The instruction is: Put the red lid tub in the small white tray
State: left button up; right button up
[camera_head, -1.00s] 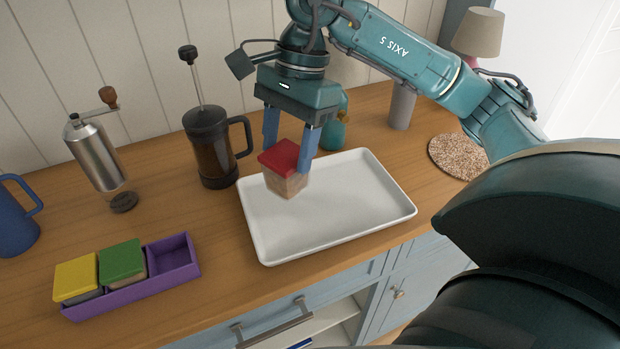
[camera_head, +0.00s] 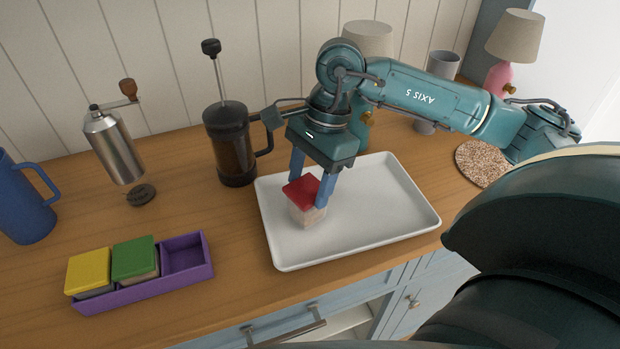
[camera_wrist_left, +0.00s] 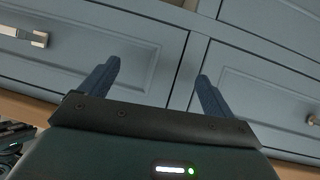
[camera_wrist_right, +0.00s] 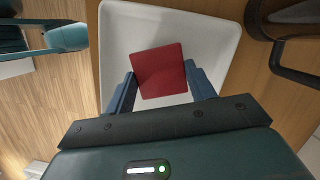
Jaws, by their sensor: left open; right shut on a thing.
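The red lid tub (camera_head: 304,199) has a red top and a pale wood-like body. It is over the left part of the small white tray (camera_head: 385,225), low inside its rim. I cannot tell whether its base touches the tray floor. My right gripper (camera_head: 309,190) is shut on the tub from above, one finger on each side. The right wrist view shows the red lid (camera_wrist_right: 159,71) between the fingers, with the white tray (camera_wrist_right: 118,35) around it. My left gripper (camera_wrist_left: 158,85) is open and empty in front of blue cabinet doors, outside the head view.
A purple box (camera_head: 186,256) holds a yellow lid tub (camera_head: 88,270) and a green lid tub (camera_head: 135,258), with one empty compartment. A French press (camera_head: 230,145) stands behind the tray's left side. A grinder (camera_head: 115,148) and blue mug (camera_head: 24,205) stand further left. A cork mat (camera_head: 480,164) lies right.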

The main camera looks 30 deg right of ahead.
jog(key=shift+f, duration=0.15)
jog(key=shift+f, duration=0.2)
jog(key=o, duration=1)
jog(key=shift+r, duration=0.15)
jog(key=shift+r, duration=0.25)
jog(key=v, duration=1.1)
jog(key=shift+d+r, duration=0.1)
jog(key=shift+r, duration=0.2)
